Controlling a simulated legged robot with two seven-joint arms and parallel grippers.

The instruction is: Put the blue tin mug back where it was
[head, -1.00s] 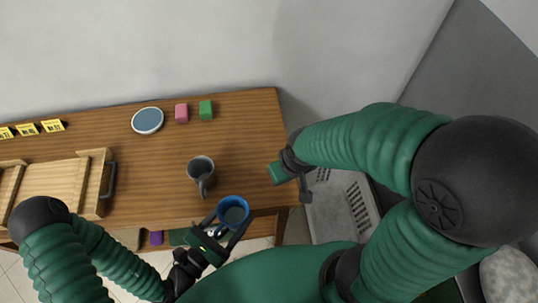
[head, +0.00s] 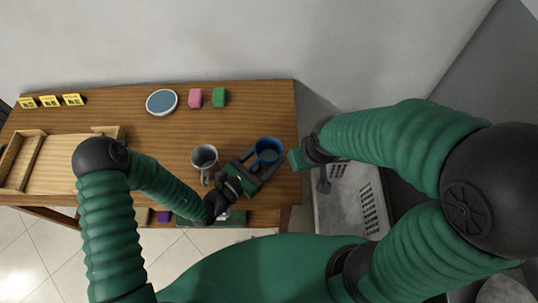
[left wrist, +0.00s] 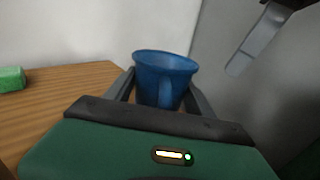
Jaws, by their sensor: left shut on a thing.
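The blue tin mug (head: 268,147) is between the fingers of my left gripper (head: 268,161), which is shut on it. In the head view it appears over the right end of the wooden table; I cannot tell whether its base touches the top. In the left wrist view the mug (left wrist: 165,72) is roughly upright, its handle facing my gripper (left wrist: 163,95). A grey mug (head: 205,157) stands on the table just left of my left gripper. My right gripper (head: 323,182) is beyond the table's right edge, above a grey basket; its jaws are unclear.
A wooden tray (head: 90,137) and several yellow signs (head: 50,101) are at left. The grey basket (head: 345,215) stands right of the table.

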